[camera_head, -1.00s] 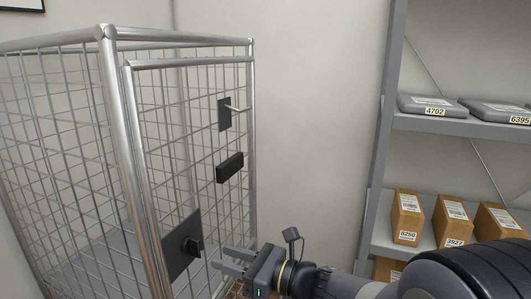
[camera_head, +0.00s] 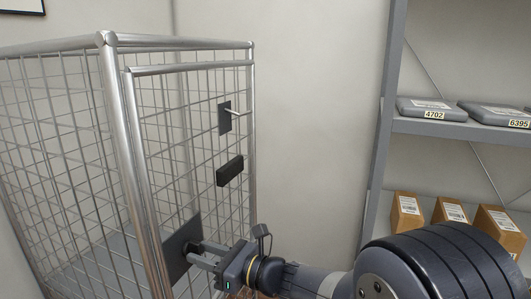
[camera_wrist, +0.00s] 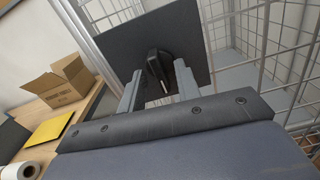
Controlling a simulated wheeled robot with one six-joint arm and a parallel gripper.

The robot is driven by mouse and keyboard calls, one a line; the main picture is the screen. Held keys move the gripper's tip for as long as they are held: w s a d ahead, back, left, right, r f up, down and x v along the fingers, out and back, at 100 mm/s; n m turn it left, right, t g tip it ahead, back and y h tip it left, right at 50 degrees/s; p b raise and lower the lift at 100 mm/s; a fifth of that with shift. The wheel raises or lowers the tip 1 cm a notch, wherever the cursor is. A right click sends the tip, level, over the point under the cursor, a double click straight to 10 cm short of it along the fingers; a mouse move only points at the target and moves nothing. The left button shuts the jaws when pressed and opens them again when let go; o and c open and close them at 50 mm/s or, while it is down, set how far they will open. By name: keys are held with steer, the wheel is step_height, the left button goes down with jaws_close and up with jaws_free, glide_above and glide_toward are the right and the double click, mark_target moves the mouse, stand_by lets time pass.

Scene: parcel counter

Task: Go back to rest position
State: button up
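My gripper (camera_head: 195,251) is at the dark plate (camera_head: 178,262) low on the wire cage's door in the head view. In the wrist view its two fingers (camera_wrist: 157,82) stand apart, so it is open. A black knob (camera_wrist: 157,66) on the plate (camera_wrist: 186,35) shows between and just beyond the fingertips, with a gap on the left finger's side. I cannot tell if the right finger touches it. In the head view the fingers hide the knob.
The wire cage (camera_head: 104,110) fills the left. Its door carries a black block (camera_head: 229,171) and a latch plate (camera_head: 225,117). A shelf (camera_head: 450,128) with parcels stands right. A wooden table (camera_wrist: 82,108) with an open carton (camera_wrist: 62,85) shows in the wrist view.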

steer(key=shift+a+f+n+b, duration=0.1)
steer(key=shift+f+n+b, duration=0.1)
steer(key=shift+n+b, duration=0.3)
steer(key=shift+r+n+b, duration=0.1)
steer(key=shift+n+b, duration=0.25)
steer(key=shift+n, duration=0.65)
steer(key=n+b, duration=0.1)
steer(key=n, duration=0.3)
steer(key=shift+r+n, duration=0.1)
steer(key=shift+n, duration=1.7)
